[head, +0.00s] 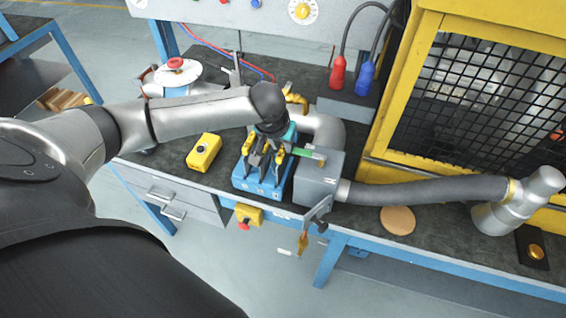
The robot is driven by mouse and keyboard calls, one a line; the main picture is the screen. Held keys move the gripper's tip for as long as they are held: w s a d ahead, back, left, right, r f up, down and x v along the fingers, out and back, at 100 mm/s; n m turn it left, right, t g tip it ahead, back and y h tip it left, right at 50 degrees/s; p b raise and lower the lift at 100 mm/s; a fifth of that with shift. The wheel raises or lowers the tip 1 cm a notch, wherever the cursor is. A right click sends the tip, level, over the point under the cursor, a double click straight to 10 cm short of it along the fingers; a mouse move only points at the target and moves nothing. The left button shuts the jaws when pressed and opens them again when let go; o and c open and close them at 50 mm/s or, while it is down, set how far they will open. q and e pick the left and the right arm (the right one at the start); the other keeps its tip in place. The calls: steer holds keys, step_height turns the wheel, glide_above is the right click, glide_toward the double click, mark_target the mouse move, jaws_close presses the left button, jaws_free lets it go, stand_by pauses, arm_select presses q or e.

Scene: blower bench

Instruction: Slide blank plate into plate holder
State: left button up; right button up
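My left gripper (266,157) reaches down over a blue slotted stand (257,188) on the dark bench. Its dark fingers overlap dark upright parts in the stand, so I cannot tell whether it is shut on one of them. The blank plate cannot be clearly told apart among these parts. A grey box (318,178) with pipework stands just right of the stand; it may be the plate holder. A small green piece (309,153) shows at the box's upper left, close to the gripper. My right gripper is out of view.
A yellow button box (204,151) stands left of the stand. A grey hose (425,192) runs right from the grey box. A yellow mesh cage (470,100) bounds the back right. A tan disc (397,220) lies near the bench's front edge.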

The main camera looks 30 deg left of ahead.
arm_select(q)
steer(key=shift+w+f, duration=0.15)
steer(key=shift+f, duration=0.3)
jaws_close()
stand_by(1.1)
